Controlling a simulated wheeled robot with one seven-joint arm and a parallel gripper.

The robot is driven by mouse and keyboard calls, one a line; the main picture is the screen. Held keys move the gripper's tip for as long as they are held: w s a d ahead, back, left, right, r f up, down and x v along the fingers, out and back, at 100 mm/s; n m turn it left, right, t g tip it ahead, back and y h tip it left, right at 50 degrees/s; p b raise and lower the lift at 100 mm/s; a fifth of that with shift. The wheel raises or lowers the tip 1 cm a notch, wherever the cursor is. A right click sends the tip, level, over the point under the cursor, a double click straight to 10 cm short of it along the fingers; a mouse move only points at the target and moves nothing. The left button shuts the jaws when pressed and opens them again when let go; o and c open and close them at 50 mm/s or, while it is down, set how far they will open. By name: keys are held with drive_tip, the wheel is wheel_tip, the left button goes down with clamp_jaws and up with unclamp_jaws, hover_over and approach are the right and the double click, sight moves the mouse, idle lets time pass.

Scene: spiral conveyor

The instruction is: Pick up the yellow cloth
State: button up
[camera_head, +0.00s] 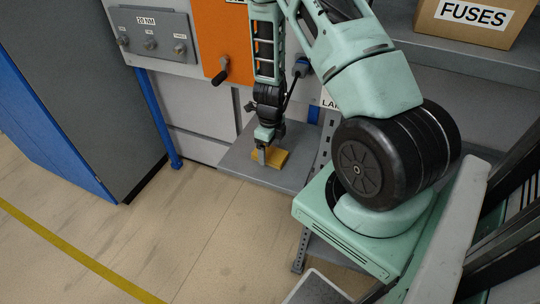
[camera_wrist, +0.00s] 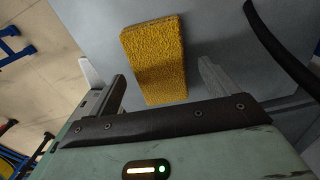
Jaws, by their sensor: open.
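The yellow cloth (camera_wrist: 154,58) is a folded, textured rectangle lying on a grey shelf (camera_wrist: 215,35). In the head view the cloth (camera_head: 272,159) lies on the same grey shelf (camera_head: 238,160), partly hidden by my gripper (camera_head: 262,155). My gripper points down over the cloth. In the wrist view my gripper (camera_wrist: 150,78) is open, with one finger at each side of the cloth and gaps between. The fingers do not appear to touch it; the exact height above it is hard to tell.
Behind the shelf stands a panel with an orange plate (camera_head: 220,40), a black handle (camera_head: 221,74) and a grey knob box (camera_head: 150,35). A cardboard box (camera_head: 470,20) labelled FUSES sits at upper right. A blue-edged cabinet (camera_head: 85,80) stands left. Floor at front left is clear.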

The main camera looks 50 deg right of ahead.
sight(270, 152)
wheel_tip(270, 152, down, 2)
drive_tip(key=c, duration=1.1)
drive_tip(key=shift+o, duration=0.2)
wheel_tip(270, 152, up, 10)
drive_tip(key=p, duration=0.1)
